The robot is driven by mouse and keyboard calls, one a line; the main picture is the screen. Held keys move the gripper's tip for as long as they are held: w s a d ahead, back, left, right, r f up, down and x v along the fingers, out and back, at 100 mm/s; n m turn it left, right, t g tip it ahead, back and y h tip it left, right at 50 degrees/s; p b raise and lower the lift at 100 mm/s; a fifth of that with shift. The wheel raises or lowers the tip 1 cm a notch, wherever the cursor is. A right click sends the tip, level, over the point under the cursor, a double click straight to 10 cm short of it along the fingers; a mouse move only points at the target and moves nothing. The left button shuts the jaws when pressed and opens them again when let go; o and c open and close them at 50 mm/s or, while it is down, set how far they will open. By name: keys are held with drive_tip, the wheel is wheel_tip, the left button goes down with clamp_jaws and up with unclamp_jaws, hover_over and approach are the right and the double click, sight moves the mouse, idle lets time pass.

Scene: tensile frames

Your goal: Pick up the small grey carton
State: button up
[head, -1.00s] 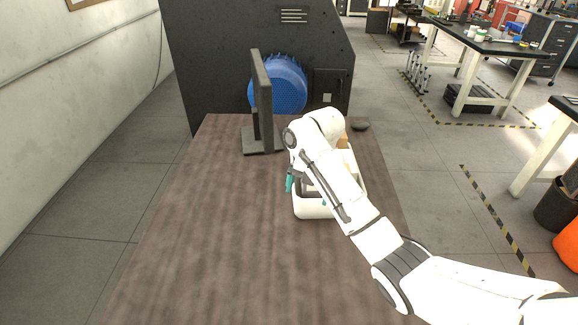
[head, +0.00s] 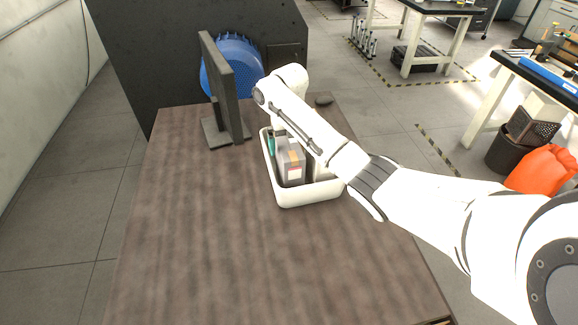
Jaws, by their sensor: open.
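The small grey carton (head: 289,174), with an orange strip and a pale label, stands upright in a white open bin (head: 308,197) on the brown table. My gripper (head: 284,140) is over the bin at the carton's upper end, partly hidden behind my arm. A teal piece that looks like one of its fingertips shows just left of the carton; the other fingertip is hidden. The gripper is open. I cannot tell whether it touches the carton.
A dark monitor (head: 222,85) stands left of the bin, close to my arm. The table's near and left parts (head: 200,230) are clear. Other contents of the bin are mostly hidden.

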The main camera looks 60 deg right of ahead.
wheel_tip(320, 180, down, 5)
drive_tip(key=shift+s+a+f+p, duration=0.1)
drive_tip(key=shift+s+p, duration=0.05)
drive_tip(key=shift+p, duration=0.35)
drive_tip(key=shift+c, duration=0.2)
drive_tip(key=c, duration=1.1)
drive_tip(key=shift+c, duration=0.2)
